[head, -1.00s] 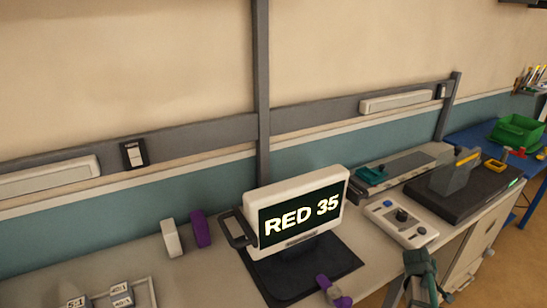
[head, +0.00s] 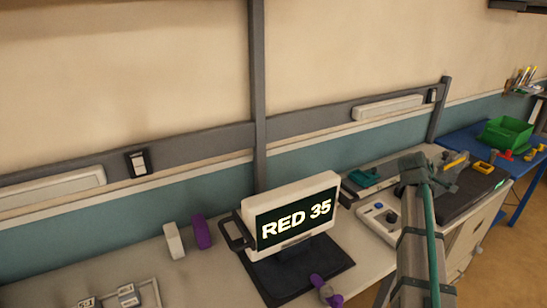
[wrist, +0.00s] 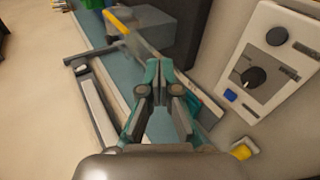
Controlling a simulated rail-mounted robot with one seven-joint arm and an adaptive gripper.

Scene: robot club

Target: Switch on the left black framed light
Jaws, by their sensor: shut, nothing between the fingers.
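A black-framed switch with a pale rocker (head: 138,163) is on the grey wall rail at the left of the head view. A long white light bar (head: 50,189), which looks unlit, is to its left. A second small dark-framed switch (head: 432,96) is on the rail at the far right, beside another white bar (head: 388,107). My gripper (wrist: 159,66) is shut and empty in the wrist view. In the head view my arm rises at the right, over the bench, far from the left switch; its fingertips are hard to make out there.
A screen reading "RED 35" (head: 294,215) stands mid-bench, with a grey post (head: 258,100) behind it. White and purple blocks (head: 202,232) and a tray of labelled pieces (head: 152,294) are at left. A control box (wrist: 266,65) and a green bin (head: 508,133) are right.

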